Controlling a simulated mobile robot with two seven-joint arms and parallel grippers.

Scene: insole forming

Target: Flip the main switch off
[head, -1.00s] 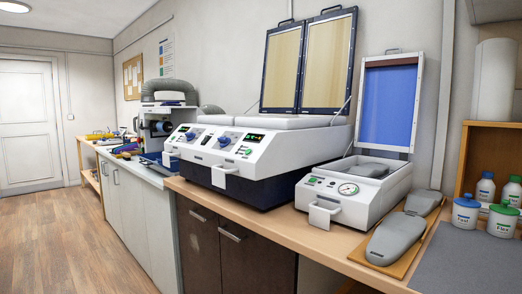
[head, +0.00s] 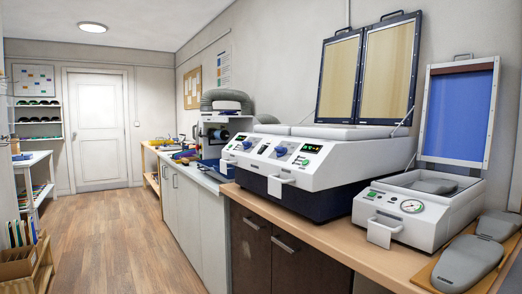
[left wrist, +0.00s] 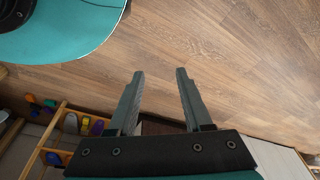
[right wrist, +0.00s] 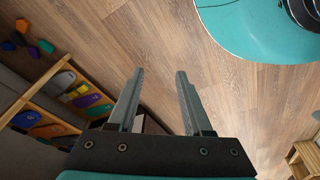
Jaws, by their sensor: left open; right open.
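A white two-lid heating machine (head: 325,178) stands on the counter in the head view, with blue knobs (head: 281,150), lit green displays (head: 312,149) and a green control on its front. A smaller white press (head: 445,215) stands to its right, with a round gauge (head: 412,206) and small controls (head: 372,194). I cannot tell which control is the main switch. My left gripper (left wrist: 160,73) is open and empty above the wood floor in the left wrist view. My right gripper (right wrist: 160,73) is open and empty above the floor in the right wrist view. Neither gripper shows in the head view.
Grey foot forms (head: 468,263) lie on a board at the counter's right end. A grinding machine with a grey hose (head: 226,98) stands further back. The floor (head: 150,240) is clear towards the white door (head: 99,130). Shelves (head: 36,120) and a wooden rack line the left.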

